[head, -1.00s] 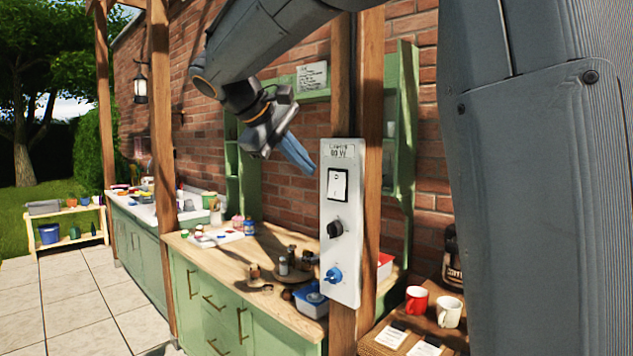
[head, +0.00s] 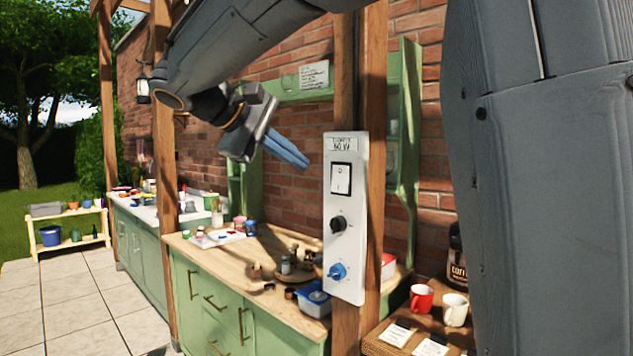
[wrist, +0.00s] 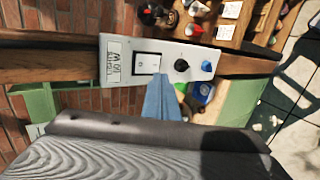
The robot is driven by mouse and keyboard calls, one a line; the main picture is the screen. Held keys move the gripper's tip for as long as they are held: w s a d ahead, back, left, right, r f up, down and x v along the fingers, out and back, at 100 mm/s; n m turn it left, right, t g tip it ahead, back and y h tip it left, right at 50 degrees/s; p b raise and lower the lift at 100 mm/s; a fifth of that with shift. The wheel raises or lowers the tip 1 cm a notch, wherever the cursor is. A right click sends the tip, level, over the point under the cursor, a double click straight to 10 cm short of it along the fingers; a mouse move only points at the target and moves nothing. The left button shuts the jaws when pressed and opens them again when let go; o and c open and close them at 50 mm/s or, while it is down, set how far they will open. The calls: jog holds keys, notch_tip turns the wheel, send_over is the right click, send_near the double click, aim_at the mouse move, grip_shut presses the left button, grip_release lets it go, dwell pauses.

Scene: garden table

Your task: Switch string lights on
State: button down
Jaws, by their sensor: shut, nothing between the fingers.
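A white control panel (head: 346,270) is fixed to a wooden post. It carries a label (head: 342,144), a white rocker switch (head: 341,180) in a black frame, a black knob (head: 338,224) and a blue knob (head: 337,271). The rocker also shows in the wrist view (wrist: 147,63); I cannot tell which side is pressed in. My gripper (head: 306,165) is shut and empty, its blue fingers just left of the panel at about the rocker's height, apart from it in the head view. In the wrist view the fingertips (wrist: 161,77) overlap the panel's edge beside the rocker.
A wooden counter (head: 215,257) on green cabinets runs below and left, with jars and a blue box (head: 314,298). Red (head: 421,297) and white (head: 455,309) mugs stand at lower right. A green shelf frame (head: 405,150) and brick wall are behind the post.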

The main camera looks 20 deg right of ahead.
aim_at(338, 189)
notch_tip(338, 189, down, 6)
jog(key=a+t+h+b, duration=0.2)
jog(key=a+h+b, duration=0.1)
jog(key=h, duration=0.1)
jog(key=shift+s+t, duration=0.25)
jog(key=shift+t, duration=0.05)
jog(key=shift+d+r, duration=0.1)
jog(key=shift+d, duration=0.1)
jog(key=p+x, duration=0.3)
jog(key=x, duration=1)
jog(key=shift+w+d+r+p, duration=0.1)
jog(key=shift+w+d+p, duration=0.1)
jog(key=shift+d+p, duration=0.1)
